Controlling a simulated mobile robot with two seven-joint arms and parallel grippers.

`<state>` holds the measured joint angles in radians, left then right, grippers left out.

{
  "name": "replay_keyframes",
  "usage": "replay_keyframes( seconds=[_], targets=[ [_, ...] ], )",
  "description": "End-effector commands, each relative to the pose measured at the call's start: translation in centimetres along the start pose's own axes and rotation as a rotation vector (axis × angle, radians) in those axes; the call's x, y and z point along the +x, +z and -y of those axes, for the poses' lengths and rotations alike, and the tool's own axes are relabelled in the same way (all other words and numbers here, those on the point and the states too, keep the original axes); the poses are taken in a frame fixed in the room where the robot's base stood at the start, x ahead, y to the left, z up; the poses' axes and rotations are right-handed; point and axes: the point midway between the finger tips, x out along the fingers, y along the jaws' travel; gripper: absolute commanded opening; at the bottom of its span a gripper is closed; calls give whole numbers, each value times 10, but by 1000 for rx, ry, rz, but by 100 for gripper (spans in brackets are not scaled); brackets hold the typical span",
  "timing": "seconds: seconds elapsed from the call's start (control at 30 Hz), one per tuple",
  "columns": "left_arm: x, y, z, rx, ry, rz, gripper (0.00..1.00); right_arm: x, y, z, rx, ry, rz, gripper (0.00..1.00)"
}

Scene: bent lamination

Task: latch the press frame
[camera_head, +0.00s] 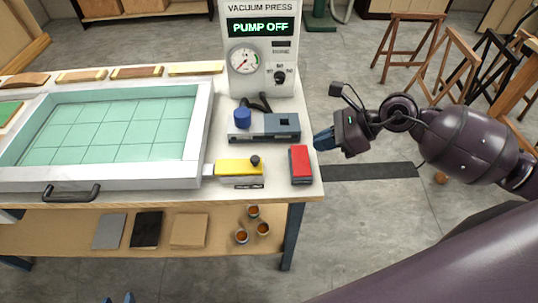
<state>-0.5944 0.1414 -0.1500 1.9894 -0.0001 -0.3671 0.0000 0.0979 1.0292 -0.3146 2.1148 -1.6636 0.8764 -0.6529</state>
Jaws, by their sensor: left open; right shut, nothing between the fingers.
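The white press frame (205,110) lies flat on the bench around a teal gridded sheet (120,125). A black handle (71,193) is on its front edge. A yellow latch block (238,168) with a black knob (255,160) sits at the frame's front right corner. A pale piece lies between block and frame; I cannot tell whether it is engaged. My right gripper (322,139) is shut and empty, just off the bench's right edge, beyond the red block. Only the blue fingertips of my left gripper (117,298) show, apart, at the bottom edge, away from the frame.
A red block (300,165) stands right of the latch. Behind it are a grey device with a blue knob (242,118) and the vacuum press unit (261,60), reading PUMP OFF. Curved wood strips (137,72) line the back. The lower shelf (70,225) holds flat sheets and small cups.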

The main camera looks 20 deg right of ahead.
Motion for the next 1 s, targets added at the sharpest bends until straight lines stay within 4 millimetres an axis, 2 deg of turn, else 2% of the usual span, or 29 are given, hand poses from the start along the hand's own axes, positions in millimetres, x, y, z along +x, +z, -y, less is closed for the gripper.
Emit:
replay_keyframes(
  seconds=[0.23, 0.37, 0.87, 1.0],
  targets=[
    [-3, 4, 0, -1, -1, 9, 43, 2, 0, 0, 3, 0, 3, 0],
    [-5, 6, 0, -2, -2, 15, 43, 12, 0, 0, 4, 2, 4, 0],
    [-3, 1, 0, -1, -1, 6, 43, 96, 1, 0, 5, 2, 5, 0],
    [-3, -3, 1, 0, -1, 1, 43, 115, 10, 0, 2, 1, 6, 0]
  ],
)
